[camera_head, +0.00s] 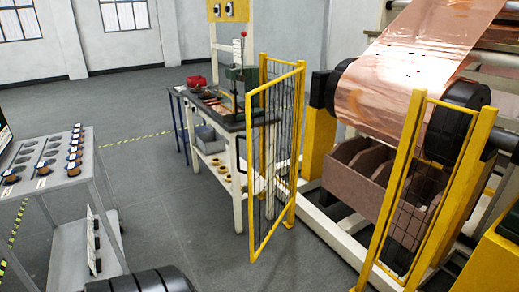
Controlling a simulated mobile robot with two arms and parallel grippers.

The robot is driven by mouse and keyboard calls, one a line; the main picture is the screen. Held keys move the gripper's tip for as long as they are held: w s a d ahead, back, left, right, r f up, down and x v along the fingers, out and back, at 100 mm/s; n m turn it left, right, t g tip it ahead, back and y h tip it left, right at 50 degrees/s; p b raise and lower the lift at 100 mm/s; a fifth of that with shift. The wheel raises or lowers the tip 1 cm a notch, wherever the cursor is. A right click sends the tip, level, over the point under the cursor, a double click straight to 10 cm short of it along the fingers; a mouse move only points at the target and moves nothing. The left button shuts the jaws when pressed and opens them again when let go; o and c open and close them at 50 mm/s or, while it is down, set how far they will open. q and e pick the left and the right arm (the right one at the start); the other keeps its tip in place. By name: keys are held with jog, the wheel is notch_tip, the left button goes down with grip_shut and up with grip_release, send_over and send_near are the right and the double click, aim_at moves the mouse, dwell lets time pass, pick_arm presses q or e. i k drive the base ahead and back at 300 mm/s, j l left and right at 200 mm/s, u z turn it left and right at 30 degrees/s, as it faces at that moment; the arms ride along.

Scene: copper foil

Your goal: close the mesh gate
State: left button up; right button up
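The mesh gate (251,195) has a yellow frame with thin dark wire mesh. It stands open, swung toward me. Its free edge is nearest to me, with a dark handle at about mid height on its left side. Its far edge meets a yellow post (299,120) beside the foil machine. A yellow mesh fence panel (400,170) stands to the right, with a wide gap between it and the gate post.
A grey cart (75,190) with small parts is at the left, and a workbench (235,120) stands behind the gate. A copper foil roll (385,100) hangs above a brown divided bin (350,185) in the gap. Grey floor (190,220) is free before the gate.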

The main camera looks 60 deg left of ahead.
aim_at(248, 187)
jog(key=j, duration=0.6)
jog(key=j+u, duration=0.1)
jog(key=j, duration=0.45)
jog(key=i+j+u, duration=0.1)
jog(key=j, duration=1.05)
jog(key=i+j+u, duration=0.1)
jog(key=j, duration=0.45)
jog(key=i+j, duration=0.1)
jog(key=j, duration=0.5)
jog(key=j+u, duration=0.1)
jog(key=j, duration=0.45)
jog(key=i, duration=0.05)
